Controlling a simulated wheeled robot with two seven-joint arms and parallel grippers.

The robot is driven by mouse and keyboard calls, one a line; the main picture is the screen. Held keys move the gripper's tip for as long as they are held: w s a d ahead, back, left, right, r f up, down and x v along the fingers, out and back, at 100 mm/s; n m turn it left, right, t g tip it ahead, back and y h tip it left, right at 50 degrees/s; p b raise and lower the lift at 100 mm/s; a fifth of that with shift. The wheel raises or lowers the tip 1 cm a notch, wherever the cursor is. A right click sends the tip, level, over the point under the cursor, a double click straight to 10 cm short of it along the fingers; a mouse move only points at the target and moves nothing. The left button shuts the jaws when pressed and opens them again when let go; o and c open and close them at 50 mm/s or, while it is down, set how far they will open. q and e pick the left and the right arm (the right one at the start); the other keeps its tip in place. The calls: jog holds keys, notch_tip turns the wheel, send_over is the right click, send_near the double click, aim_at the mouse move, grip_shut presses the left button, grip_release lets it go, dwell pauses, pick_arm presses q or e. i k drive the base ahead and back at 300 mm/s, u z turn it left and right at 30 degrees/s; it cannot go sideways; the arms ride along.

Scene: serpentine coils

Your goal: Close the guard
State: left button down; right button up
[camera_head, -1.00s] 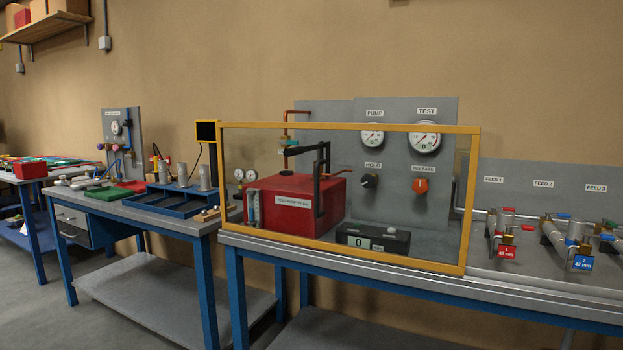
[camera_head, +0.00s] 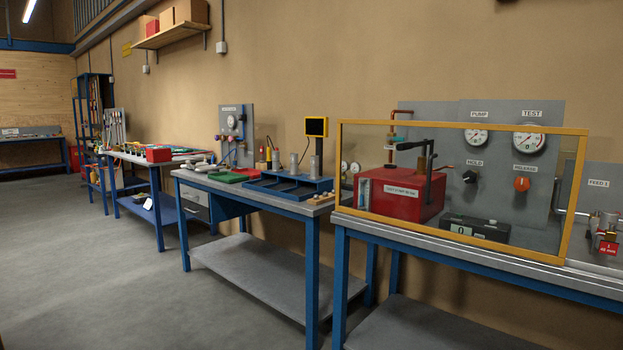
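The guard (camera_head: 460,127) is a clear panel in a yellow frame. It stands upright at the front of the right-hand bench, in front of the red pump box (camera_head: 400,194), a black digital readout (camera_head: 475,227) and the lower part of the grey gauge panel (camera_head: 508,150). The pump box and readout show through it. Whether the guard is latched cannot be told from here. Neither of my grippers is in view.
The right-hand bench (camera_head: 480,254) has blue legs and a lower shelf. A second bench (camera_head: 262,203) with a blue tray (camera_head: 290,187) stands to its left, with another table (camera_head: 135,157) farther off. The grey floor (camera_head: 110,270) at left is open.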

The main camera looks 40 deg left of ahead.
aim_at(583, 134)
jog(key=u, duration=0.85)
jog(key=i, duration=0.75)
jog(key=u, duration=1.05)
jog(key=i, duration=1.1)
jog(key=z, duration=0.95)
jog(key=i, duration=0.9)
jog(key=z, duration=0.95)
